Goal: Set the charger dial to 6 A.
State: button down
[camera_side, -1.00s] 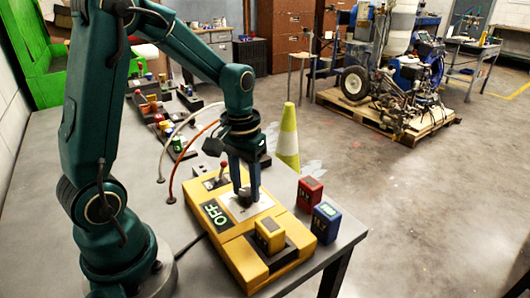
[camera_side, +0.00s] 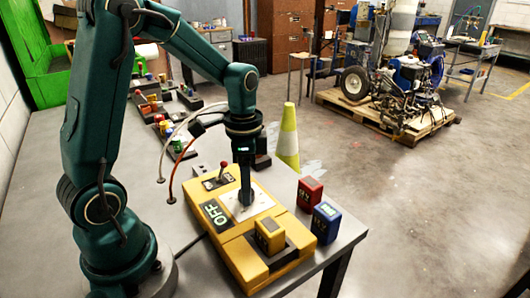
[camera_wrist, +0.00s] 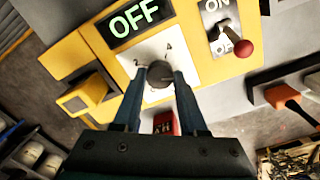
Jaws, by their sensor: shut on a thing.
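The yellow charger (camera_side: 220,239) lies on the grey table, with a lit OFF display (camera_side: 214,215). Its dark round dial (camera_wrist: 159,75) sits on a white plate (camera_wrist: 148,52) in the wrist view. My gripper (camera_side: 246,199) points straight down over the plate in the side view. In the wrist view its two fingers (camera_wrist: 158,88) are shut on the dial from both sides. The dial is mostly hidden by the fingers in the side view.
A red-knobbed lever switch (camera_side: 223,168) stands on the charger beside the plate. A yellow battery (camera_side: 269,235) sits in the charger's dark bay. Red (camera_side: 310,194) and blue (camera_side: 326,222) batteries stand on the table at right. A cone (camera_side: 287,138) is behind.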

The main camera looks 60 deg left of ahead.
jog(key=shift+m, duration=2.2)
jog(key=shift+c, duration=2.2)
grip_release()
jog(key=shift+r, duration=2.6)
